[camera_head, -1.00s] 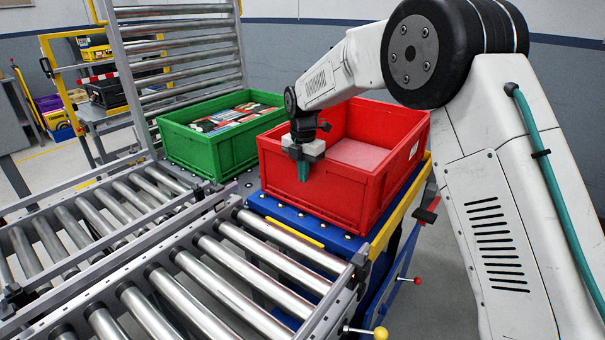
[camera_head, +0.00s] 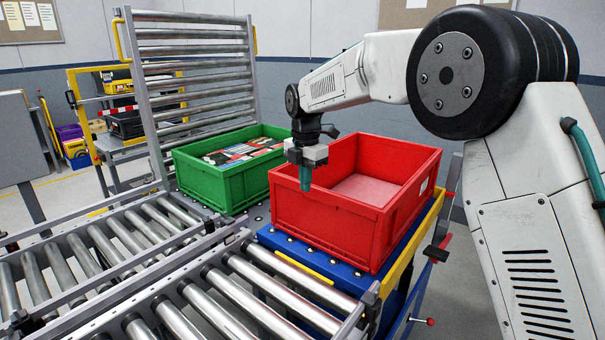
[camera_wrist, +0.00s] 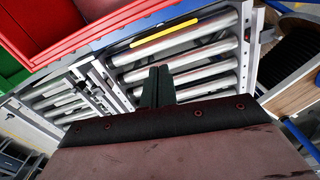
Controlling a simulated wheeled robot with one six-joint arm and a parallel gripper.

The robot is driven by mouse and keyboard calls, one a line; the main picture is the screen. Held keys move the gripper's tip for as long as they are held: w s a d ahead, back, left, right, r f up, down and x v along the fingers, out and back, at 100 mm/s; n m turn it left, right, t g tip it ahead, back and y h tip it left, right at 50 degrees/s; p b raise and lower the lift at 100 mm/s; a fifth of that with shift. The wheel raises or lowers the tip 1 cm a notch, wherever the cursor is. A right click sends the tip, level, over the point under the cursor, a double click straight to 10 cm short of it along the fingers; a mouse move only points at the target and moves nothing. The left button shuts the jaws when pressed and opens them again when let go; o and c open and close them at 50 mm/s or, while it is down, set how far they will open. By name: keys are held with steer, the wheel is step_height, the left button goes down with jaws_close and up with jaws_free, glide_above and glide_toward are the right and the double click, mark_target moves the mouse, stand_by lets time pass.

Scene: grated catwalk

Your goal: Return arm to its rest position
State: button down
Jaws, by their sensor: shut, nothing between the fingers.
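My gripper (camera_head: 305,178) hangs from my bent arm, pointing down at the near left corner of the red crate (camera_head: 335,222). Its teal fingers are shut with nothing between them. They overlap the crate's near wall in the head view; I cannot tell whether they touch it. In the wrist view the shut fingers (camera_wrist: 157,84) show dark above the rollers. The red crate's rim shows at that view's top left (camera_wrist: 85,38). The crate's floor looks pale and bare of objects.
A green crate (camera_head: 212,182) with flat packed items stands left of the red one. The red crate rests on a blue ball-transfer table (camera_head: 345,283) with yellow edging. Roller conveyors (camera_head: 215,305) fill the front left. An upright roller gate (camera_head: 195,85) stands behind.

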steer(key=s+d+r+m, duration=0.1)
steer(key=s+d+m, duration=0.7)
steer(key=s, duration=0.6)
steer(key=s+d+r+m+t, duration=0.1)
steer(key=s+d+m, duration=0.8)
steer(key=s, duration=0.6)
steer(key=s+d+m, duration=0.8)
steer(key=s+m, duration=0.1)
steer(key=s, duration=0.6)
steer(key=shift+s+d+r+m, duration=0.15)
steer(key=shift+s+r+m, duration=0.15)
steer(key=shift+r, duration=0.1)
